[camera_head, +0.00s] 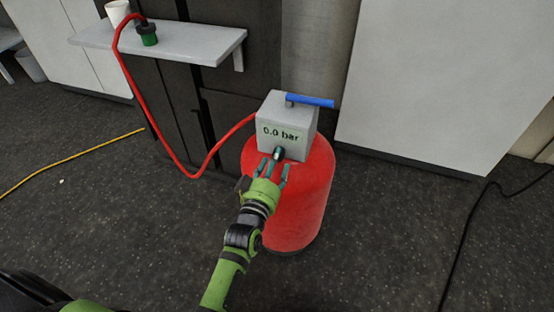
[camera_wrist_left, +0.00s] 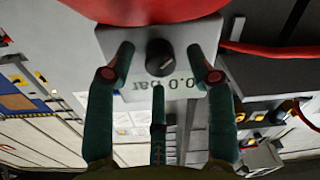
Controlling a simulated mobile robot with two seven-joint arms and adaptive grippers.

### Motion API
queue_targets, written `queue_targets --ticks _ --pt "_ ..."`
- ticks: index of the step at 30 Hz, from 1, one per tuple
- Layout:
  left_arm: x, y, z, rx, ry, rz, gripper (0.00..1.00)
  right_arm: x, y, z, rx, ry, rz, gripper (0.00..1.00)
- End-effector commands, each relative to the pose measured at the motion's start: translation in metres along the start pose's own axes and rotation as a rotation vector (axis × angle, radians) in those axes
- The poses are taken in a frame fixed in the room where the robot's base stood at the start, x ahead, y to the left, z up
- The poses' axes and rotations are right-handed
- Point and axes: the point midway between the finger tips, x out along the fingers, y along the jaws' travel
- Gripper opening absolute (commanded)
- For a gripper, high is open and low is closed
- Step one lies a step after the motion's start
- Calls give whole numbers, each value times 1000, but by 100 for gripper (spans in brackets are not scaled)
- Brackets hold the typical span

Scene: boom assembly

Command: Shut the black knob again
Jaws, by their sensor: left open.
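The black knob (camera_head: 279,152) is on the front of a grey box (camera_head: 272,140) whose display reads 0.0 bar. It also shows in the left wrist view (camera_wrist_left: 159,55), upside down, as a round dark knob with a pale mark. My left gripper (camera_head: 273,170) is open and empty in front of the knob. In the wrist view its fingers spread on either side of the knob and at the display side, with gaps around it. Whether any finger touches the knob cannot be told. My right gripper is not in view.
The box sits on a red tank (camera_head: 307,197) and has a blue lever (camera_head: 312,101) on top. Yellow (camera_head: 82,158) and black (camera_head: 470,220) cables lie on the floor.

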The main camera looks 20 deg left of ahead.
Motion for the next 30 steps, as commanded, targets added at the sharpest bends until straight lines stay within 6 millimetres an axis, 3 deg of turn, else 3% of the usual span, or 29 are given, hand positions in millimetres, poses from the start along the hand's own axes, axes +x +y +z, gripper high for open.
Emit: queue_targets --ticks 6,14,15,18,19,26,30 --pt "20 0 1 2 -1 -1 55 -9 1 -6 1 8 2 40" --pt "21 0 0 3 -1 -1 55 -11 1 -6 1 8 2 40" --pt "21 0 0 3 -1 -1 47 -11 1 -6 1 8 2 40" --pt "21 0 0 3 -1 -1 7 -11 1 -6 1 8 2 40" --pt "21 0 0 3 -1 -1 0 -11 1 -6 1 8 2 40" --pt "21 0 0 -8 -3 -1 0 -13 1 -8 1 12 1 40" --pt "21 1 -1 -54 -5 -1 0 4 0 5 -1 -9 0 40"
